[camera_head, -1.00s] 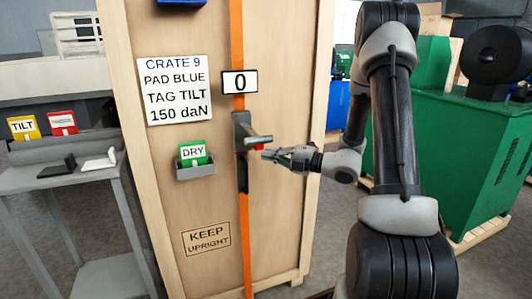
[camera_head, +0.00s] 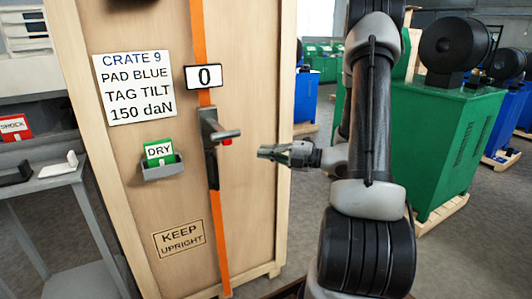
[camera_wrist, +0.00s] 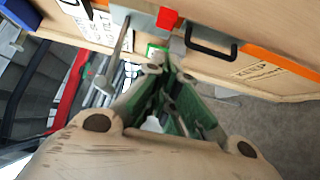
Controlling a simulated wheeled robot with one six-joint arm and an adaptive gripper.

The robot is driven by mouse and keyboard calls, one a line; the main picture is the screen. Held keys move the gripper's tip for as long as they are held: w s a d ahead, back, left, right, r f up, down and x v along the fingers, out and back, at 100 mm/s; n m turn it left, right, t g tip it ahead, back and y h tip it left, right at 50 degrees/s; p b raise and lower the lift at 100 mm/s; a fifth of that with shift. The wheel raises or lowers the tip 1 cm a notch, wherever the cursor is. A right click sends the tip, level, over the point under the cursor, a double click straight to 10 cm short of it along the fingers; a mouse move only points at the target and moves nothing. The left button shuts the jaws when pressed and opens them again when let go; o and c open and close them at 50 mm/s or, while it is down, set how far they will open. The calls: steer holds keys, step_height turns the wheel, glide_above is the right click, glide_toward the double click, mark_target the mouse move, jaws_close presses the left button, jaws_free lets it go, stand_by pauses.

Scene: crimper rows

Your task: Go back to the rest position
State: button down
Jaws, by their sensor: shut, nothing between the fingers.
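My gripper (camera_head: 268,152) is shut and empty, to the right of the crimper on the crate's orange strap, with a gap between them. The crimper (camera_head: 213,130) is grey with a red part and a lever pointing right. In the wrist view my gripper (camera_wrist: 165,68) points towards the crimper's grey body (camera_wrist: 150,18) and red part. The wooden crate (camera_head: 250,80) stands upright, with a "CRATE 9" label (camera_head: 134,88), a "0" display (camera_head: 203,77) and a green "DRY" card (camera_head: 159,152) in a grey holder.
A green machine (camera_head: 440,140) on a pallet stands to the right. Grey floor (camera_head: 470,230) is clear at the lower right.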

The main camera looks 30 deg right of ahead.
stand_by(0.5)
steer(key=s+a+f+n+g+h, duration=0.1)
steer(key=s+f+n+g+h, duration=0.1)
steer(key=s+n+g, duration=0.7)
steer(key=s+a+f+n+g+h, duration=0.1)
steer(key=s+f+n+g+h, duration=0.15)
steer(key=s+n, duration=1.2)
steer(key=d+r+n+g+h, duration=0.1)
steer(key=d+r+n+h, duration=0.5)
steer(key=n, duration=1)
steer(key=a+r+n+t+h, duration=0.2)
steer(key=a+r+n+t, duration=0.2)
steer(key=r, duration=0.5)
steer(key=shift+s+a+r+n, duration=0.25)
steer(key=shift+s+a+n, duration=0.1)
steer(key=shift+n, duration=0.4)
